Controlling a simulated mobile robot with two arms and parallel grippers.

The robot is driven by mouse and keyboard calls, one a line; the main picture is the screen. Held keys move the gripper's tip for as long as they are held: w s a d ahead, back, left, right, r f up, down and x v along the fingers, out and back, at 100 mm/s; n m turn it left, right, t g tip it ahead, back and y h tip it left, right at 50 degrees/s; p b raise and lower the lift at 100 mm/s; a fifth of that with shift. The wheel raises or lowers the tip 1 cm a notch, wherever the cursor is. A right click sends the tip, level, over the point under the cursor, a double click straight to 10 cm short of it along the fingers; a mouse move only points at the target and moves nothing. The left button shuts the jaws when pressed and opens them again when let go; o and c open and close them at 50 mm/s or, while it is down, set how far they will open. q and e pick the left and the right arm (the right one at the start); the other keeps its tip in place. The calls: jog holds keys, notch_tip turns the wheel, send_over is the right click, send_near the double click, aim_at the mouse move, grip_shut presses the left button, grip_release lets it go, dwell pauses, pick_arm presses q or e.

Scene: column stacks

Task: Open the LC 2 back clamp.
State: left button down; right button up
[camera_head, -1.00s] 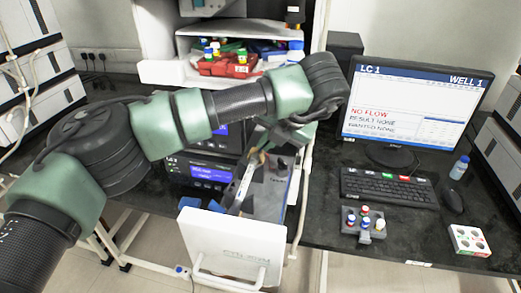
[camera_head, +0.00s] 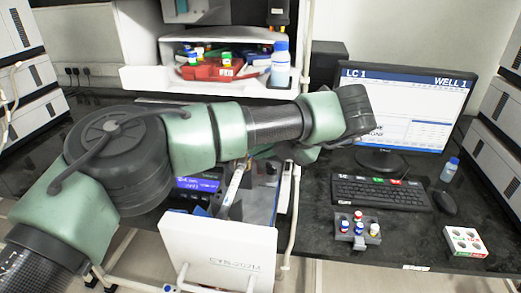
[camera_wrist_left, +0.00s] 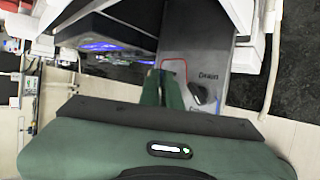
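An open white-fronted drawer (camera_head: 215,250) stands out below a dark instrument with a blue display (camera_head: 197,183). A pale strip (camera_head: 232,188) lies inside the drawer. The drawer's grey panel (camera_wrist_left: 190,40) shows in the left wrist view, with a red outline (camera_wrist_left: 178,62) and a small dark part (camera_wrist_left: 198,92). I cannot single out the LC 2 back clamp or read an LC 2 label. My left gripper (camera_wrist_left: 162,76) hangs over this grey panel. Its two green fingers are close together with nothing visible between them. My left arm hides much of the instrument. My right gripper is out of view.
A monitor (camera_head: 405,100), keyboard (camera_head: 380,192) and small vial rack (camera_head: 355,228) stand on the dark bench at right. A white box (camera_head: 466,242) sits near its edge. A shelf above holds a red tray (camera_head: 205,71) and a bottle (camera_head: 281,65).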

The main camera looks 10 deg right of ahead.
pick_arm(q)
jog(key=c, duration=1.6)
grip_release()
jog(key=shift+s+d+r, duration=0.1)
jog(key=shift+s+d, duration=0.05)
jog(key=p+v, duration=0.7)
jog(key=p, duration=0.2)
jog(key=shift+s+d+r, duration=0.1)
jog(key=shift+r, duration=0.05)
